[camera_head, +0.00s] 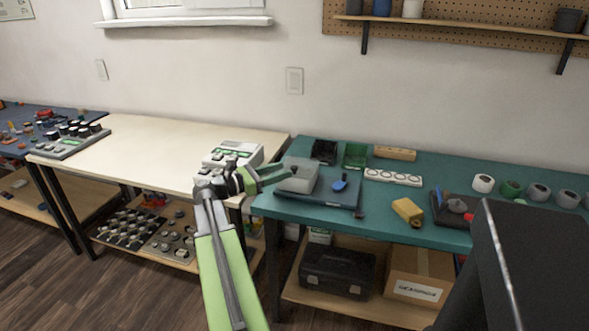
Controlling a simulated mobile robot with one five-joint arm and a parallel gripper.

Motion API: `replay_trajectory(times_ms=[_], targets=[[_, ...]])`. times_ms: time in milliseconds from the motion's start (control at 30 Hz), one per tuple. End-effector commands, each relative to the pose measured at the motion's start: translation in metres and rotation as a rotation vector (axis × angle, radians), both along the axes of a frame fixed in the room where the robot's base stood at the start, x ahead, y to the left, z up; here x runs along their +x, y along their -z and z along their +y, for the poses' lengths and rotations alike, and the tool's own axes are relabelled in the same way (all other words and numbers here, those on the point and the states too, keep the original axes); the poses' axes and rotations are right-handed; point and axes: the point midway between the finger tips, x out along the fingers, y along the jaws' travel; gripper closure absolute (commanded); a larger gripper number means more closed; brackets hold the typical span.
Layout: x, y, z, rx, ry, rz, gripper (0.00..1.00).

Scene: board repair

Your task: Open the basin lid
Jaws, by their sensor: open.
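A light grey box-like thing (298,180) with a lid-like top stands on the left part of the teal table, on or against a dark blue mat (335,192). It may be the basin with its lid down, but it is too small to be sure. My green arm reaches up from the bottom, and my gripper (284,174) points right at the left side of this grey thing. Its jaws are open, and nothing shows between them. The fingertips overlap the grey thing in the picture; I cannot tell whether they touch it.
A white device (234,154) with green marks stands at the right end of the cream table (140,148), partly behind my gripper. A blue-handled tool (340,184) lies on the mat. Green and black bins, a white strip (393,177) and a yellow block (407,210) stand nearby.

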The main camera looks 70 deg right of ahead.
Motion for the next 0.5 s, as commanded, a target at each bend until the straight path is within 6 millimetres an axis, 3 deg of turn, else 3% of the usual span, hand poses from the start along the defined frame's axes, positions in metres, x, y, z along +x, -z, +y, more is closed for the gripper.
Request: replay_trajectory(times_ms=[200, 500], targets=[[-0.029, 0.000, -0.033, 0.000, 0.002, 0.000, 0.57], [-0.039, 0.000, -0.044, 0.000, 0.001, 0.000, 0.57]])
